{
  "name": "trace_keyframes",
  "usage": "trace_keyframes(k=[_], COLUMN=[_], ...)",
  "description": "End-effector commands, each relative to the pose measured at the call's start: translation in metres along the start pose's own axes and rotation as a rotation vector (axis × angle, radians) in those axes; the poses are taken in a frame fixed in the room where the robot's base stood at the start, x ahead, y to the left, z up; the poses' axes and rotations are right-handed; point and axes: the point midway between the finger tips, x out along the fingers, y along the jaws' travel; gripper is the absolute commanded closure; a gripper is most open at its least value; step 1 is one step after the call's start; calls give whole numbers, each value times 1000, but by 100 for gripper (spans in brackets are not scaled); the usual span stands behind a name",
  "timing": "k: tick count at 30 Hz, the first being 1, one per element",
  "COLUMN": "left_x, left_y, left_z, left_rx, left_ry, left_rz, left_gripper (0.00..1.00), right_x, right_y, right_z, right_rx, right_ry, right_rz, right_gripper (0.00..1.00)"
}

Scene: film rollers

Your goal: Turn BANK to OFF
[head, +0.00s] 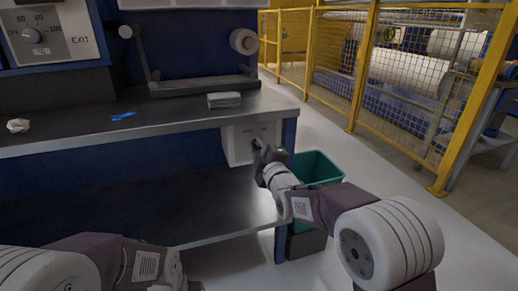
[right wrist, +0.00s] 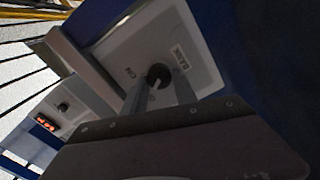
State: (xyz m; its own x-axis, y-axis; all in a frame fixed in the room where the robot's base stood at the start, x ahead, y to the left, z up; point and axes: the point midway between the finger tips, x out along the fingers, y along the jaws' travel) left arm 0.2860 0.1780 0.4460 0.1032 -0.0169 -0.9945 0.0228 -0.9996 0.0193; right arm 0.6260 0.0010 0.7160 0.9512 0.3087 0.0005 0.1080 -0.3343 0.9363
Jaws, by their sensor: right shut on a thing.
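The BANK switch panel (head: 238,142) is a pale box under the right end of the bench top. In the right wrist view the panel (right wrist: 195,45) carries a BANK label (right wrist: 179,57), a second small label that is hard to read, and a dark round knob (right wrist: 157,74) with a light pointer mark. My right gripper (head: 260,146) reaches the panel. In the right wrist view its two fingers (right wrist: 160,90) are on either side of the knob, shut on it. The gripper hides part of the panel in the head view. My left arm shows at bottom left, its gripper out of frame.
A dial panel (head: 48,33) marked EXIT is at upper left. The bench top (head: 170,112) holds a grey stack (head: 224,99), a blue scrap (head: 123,116) and a crumpled piece (head: 18,125). A green bin (head: 318,168) stands behind my right arm. A yellow fence (head: 395,110) is beyond.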

Motion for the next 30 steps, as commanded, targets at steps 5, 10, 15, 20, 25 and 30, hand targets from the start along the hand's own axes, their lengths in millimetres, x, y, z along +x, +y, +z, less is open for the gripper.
trace_keyframes(k=[5, 10, 15, 20, 25, 30], left_x=[0, 0, -1, -10, -23, -30], left_y=[0, 0, 0, 0, 0, 1], left_z=[0, 0, 0, -1, -2, -3], left_rx=[0, 0, 0, 0, 0, 0], left_ry=[0, 0, 0, 0, 0, 0], left_rz=[0, 0, 0, 0, 0, 0], left_gripper=[64, 64, 64, 64, 64, 64], right_x=[0, 0, -1, -18, -54, -82], right_y=[-2, -1, 0, 3, 3, 1], right_z=[0, 0, 0, -1, -1, -1], right_rx=[-2, -1, 0, 0, 0, 0], right_ry=[0, 0, 0, 0, -1, 0], right_rz=[-4, -3, -2, -2, -5, -3], right_gripper=[50, 45, 45, 45, 45, 45])
